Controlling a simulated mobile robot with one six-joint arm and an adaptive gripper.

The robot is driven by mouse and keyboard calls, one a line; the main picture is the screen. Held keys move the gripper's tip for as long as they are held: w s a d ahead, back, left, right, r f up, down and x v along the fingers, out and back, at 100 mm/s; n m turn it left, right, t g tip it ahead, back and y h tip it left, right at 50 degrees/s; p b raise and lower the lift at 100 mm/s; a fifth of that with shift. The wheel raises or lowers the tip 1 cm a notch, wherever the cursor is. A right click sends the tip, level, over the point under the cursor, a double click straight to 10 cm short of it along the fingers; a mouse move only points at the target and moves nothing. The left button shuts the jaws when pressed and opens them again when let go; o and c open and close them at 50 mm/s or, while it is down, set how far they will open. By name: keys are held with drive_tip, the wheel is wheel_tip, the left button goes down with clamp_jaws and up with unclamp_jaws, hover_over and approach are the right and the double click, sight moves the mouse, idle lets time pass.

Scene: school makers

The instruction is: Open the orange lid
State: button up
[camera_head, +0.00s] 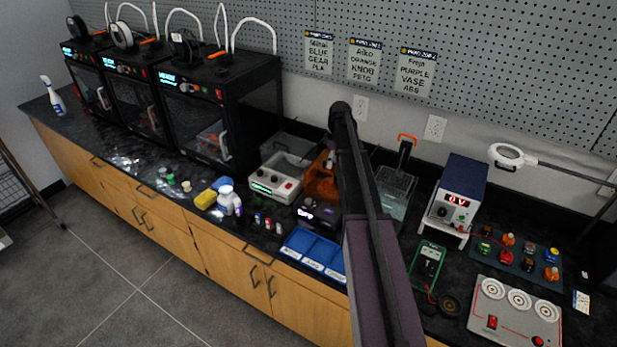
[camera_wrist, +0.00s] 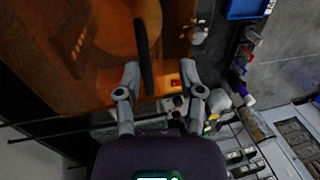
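The orange lid (camera_head: 321,180) is a see-through orange cover on a machine at the back of the counter, partly hidden behind my arm in the head view. In the wrist view the orange lid (camera_wrist: 75,45) fills the upper left, with a dark bar handle (camera_wrist: 145,58) on it. My gripper (camera_wrist: 160,75) is open, its two grey fingers apart and pointing at the lid. The handle's lower end appears between the fingertips, nearer the left finger; I cannot tell whether they touch. The lid looks closed. In the head view my gripper is hidden by my arm.
A grey box with a lit green display (camera_head: 277,182) stands left of the lid. Blue bins (camera_head: 314,251) lie at the counter's front edge. White bottles (camera_head: 228,198) stand to the left. A clear container (camera_head: 394,190) and a power supply (camera_head: 455,193) stand to the right.

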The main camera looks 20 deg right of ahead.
wheel_tip(320, 180, up, 14)
drive_tip(key=p, duration=1.4)
drive_tip(key=s+a+f+m+b, duration=0.1)
drive_tip(key=s+a+f+b, duration=0.3)
drive_tip(key=s+a, duration=0.1)
drive_tip(key=s+a+f+m+h+b, duration=0.1)
drive_tip(key=s+a+f+b, duration=0.3)
drive_tip(key=a, duration=0.4)
drive_tip(key=shift+s+f+m+t+b, duration=0.35)
drive_tip(key=shift+s+f+m, duration=0.15)
drive_tip(key=shift+s+m, duration=0.15)
drive_tip(key=shift+a, duration=0.15)
drive_tip(key=s+a+m, duration=0.2)
drive_tip(key=s+a, duration=0.4)
drive_tip(key=s, duration=0.2)
drive_tip(key=s+a+f+m+b, duration=0.1)
drive_tip(key=s+a+m, duration=0.1)
drive_tip(key=s+a, duration=0.4)
drive_tip(key=s, duration=0.3)
drive_tip(key=shift+s+a+f+t+h, duration=0.15)
drive_tip(key=shift+s+f+t+h, duration=0.05)
drive_tip(key=shift+t+h, duration=0.2)
clamp_jaws()
